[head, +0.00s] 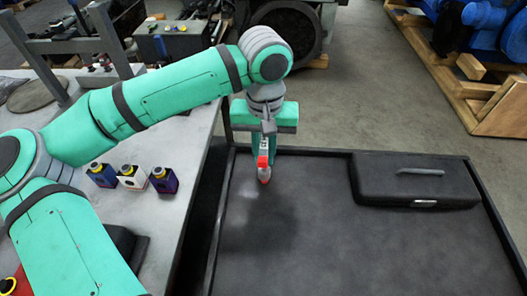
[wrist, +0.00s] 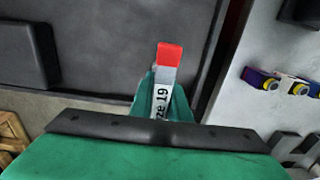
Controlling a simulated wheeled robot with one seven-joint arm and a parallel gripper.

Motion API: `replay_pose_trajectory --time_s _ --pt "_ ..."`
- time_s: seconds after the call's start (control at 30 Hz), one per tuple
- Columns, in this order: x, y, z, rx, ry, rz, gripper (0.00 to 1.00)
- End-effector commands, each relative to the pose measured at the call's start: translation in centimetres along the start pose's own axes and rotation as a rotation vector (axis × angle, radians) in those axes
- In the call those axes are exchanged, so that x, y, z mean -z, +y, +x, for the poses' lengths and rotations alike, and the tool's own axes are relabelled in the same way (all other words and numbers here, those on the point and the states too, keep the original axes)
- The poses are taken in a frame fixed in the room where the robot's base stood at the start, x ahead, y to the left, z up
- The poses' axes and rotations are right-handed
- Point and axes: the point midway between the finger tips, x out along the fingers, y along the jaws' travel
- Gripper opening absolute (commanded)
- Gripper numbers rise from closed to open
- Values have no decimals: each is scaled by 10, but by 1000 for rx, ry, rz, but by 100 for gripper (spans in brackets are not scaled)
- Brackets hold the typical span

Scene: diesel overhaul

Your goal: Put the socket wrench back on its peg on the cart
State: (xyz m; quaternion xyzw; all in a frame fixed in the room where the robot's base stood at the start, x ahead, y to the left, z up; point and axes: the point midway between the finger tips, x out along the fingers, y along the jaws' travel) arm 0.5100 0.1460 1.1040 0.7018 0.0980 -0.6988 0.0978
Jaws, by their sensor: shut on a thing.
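The socket wrench (head: 264,172) shows as a red and white piece in my gripper (head: 265,150). My gripper hangs over the far left part of a dark, rimmed cart top (head: 330,240). I cannot make out a peg in either view.
A black toolbox (head: 418,180) with a grey handle sits at the cart's far right. A grey table (head: 185,150) stands to the left, with several small bottles (head: 131,177) on it. A wooden pallet (head: 480,95) and blue machinery (head: 480,18) are at the back right. The cart top's middle is clear.

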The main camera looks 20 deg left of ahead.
Motion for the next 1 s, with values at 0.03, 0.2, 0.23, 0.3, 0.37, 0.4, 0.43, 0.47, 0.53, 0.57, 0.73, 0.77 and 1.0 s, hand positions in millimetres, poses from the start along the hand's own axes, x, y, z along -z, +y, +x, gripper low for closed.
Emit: replay_pose_trajectory --time_s 0.03,0.2,0.23,0.3,0.37,0.4,0.43,0.47,0.53,0.57,0.73,0.77,1.0 --pt "0 1 0 0 1 1 0" --pt "1 2 0 0 1 1 0" --pt "1 2 0 0 1 1 0" --pt "1 2 0 0 1 1 0" --pt "1 2 0 0 1 1 0" --pt "1 2 0 0 1 0 0" --pt "1 2 0 0 1 0 0" --pt "1 2 0 0 0 -1 0" --pt "1 1 0 0 0 -1 0" --pt "1 1 1 0 0 -2 0" --pt "1 0 6 0 0 -4 0" --pt "1 0 7 0 0 -4 0" --pt "0 0 15 0 0 -4 0"
